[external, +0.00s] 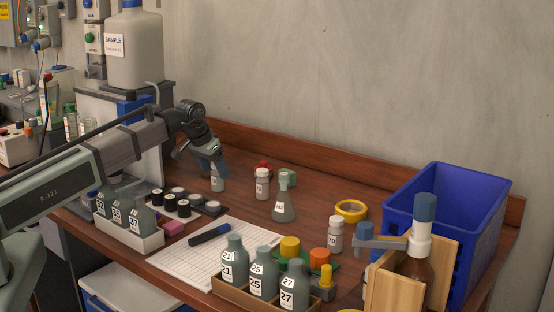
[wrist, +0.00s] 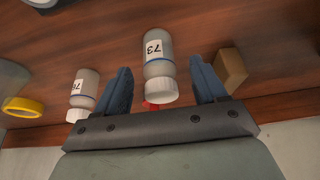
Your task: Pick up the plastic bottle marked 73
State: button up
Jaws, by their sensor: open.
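The bottle marked 73 (wrist: 158,65) is a pale grey plastic bottle with a white cap. In the wrist view it lies between the two blue fingers of my gripper (wrist: 162,85), with a gap on both sides. In the external view my gripper (external: 212,166) is low over the table, tilted downward, at a small pale bottle (external: 217,181) that seems to be the same one. Its label is not readable there, and the fingers partly cover it. My gripper is open and holds nothing.
A similar white-capped bottle (wrist: 82,95) stands beside it, also in the external view (external: 262,184). A red object (external: 264,167), a flask (external: 284,205) and yellow tape (external: 351,210) are farther right. A wooden block (wrist: 230,68) sits near one finger. Black-capped vials (external: 170,202) stand in front.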

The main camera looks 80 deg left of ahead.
aim_at(215, 170)
jog(key=shift+x, duration=1.95)
jog(key=c, duration=1.1)
